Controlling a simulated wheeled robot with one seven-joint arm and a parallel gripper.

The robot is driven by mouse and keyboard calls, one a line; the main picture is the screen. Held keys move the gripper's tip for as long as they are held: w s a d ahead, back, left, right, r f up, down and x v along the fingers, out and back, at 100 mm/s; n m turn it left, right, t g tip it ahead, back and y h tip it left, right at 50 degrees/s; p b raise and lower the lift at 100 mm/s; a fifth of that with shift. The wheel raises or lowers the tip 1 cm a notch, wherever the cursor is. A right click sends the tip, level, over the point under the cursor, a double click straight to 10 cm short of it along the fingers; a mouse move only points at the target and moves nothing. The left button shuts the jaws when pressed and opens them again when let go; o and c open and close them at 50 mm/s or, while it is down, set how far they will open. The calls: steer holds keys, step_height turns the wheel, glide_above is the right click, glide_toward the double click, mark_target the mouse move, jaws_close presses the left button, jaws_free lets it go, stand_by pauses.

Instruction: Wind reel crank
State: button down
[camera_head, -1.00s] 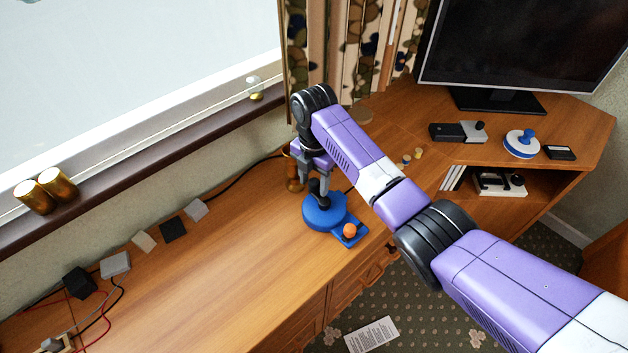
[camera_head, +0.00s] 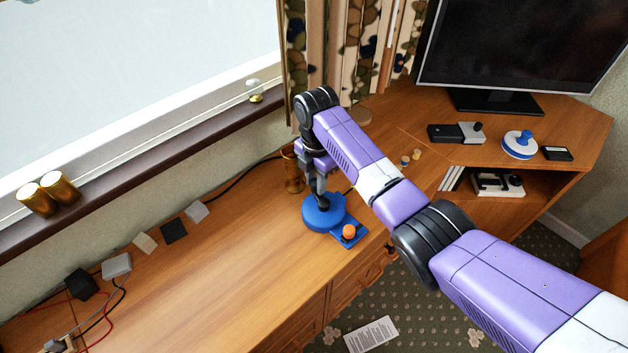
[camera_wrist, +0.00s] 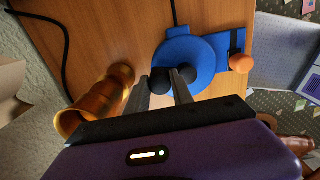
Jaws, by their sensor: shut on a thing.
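The reel is a blue disc (camera_head: 326,217) on a blue base with an orange knob (camera_head: 349,231), standing on the wooden desk. In the wrist view the blue disc (camera_wrist: 200,55) carries two black knobs, one being the crank knob (camera_wrist: 160,81) between my fingers, the other just right of it. My gripper (camera_head: 319,196) reaches down over the disc from above and is shut on the crank knob; it also shows in the wrist view (camera_wrist: 161,88). In the head view my fingers mostly hide the knobs.
A brown-gold cup (camera_head: 293,172) stands close behind my gripper. Several small blocks and cables lie along the wall at left. A monitor (camera_head: 525,45), a blue-and-white round device (camera_head: 520,144) and a black-and-grey device (camera_head: 457,132) stand at right. The desk left of the reel is clear.

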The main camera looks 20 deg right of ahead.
steer(key=m+p, duration=0.1)
steer(key=m, duration=0.1)
steer(key=d+m, duration=0.1)
steer(key=d+m+p, duration=0.1)
steer(key=m, duration=0.1)
steer(key=shift+s+r+m+p, duration=0.15)
steer(key=shift+s+m+p, duration=0.05)
steer(key=shift+m+p, duration=0.1)
steer(key=m, duration=0.1)
steer(key=d+m+p, duration=0.1)
steer(key=m, duration=0.1)
steer(key=s+m+p, duration=0.1)
steer(key=shift+d, duration=0.25)
steer(key=m+p, duration=0.1)
steer(key=s+m+p, duration=0.1)
steer(key=m, duration=0.1)
steer(key=d+m+p, duration=0.1)
steer(key=m, duration=0.1)
steer(key=shift+s, duration=0.25)
steer(key=shift+s+d+m+p, duration=0.1)
steer(key=shift+s+m+p, duration=0.25)
steer(key=shift+m, duration=0.5)
steer(key=shift+s+a+m+p, duration=0.1)
steer(key=shift+s+m+p, duration=0.2)
steer(key=shift+m, duration=0.5)
steer(key=shift+s+d+m+p, duration=0.1)
steer(key=shift+s+m+p, duration=0.25)
steer(key=shift+m, duration=0.5)
steer(key=c, duration=1.1)
jaws_free()
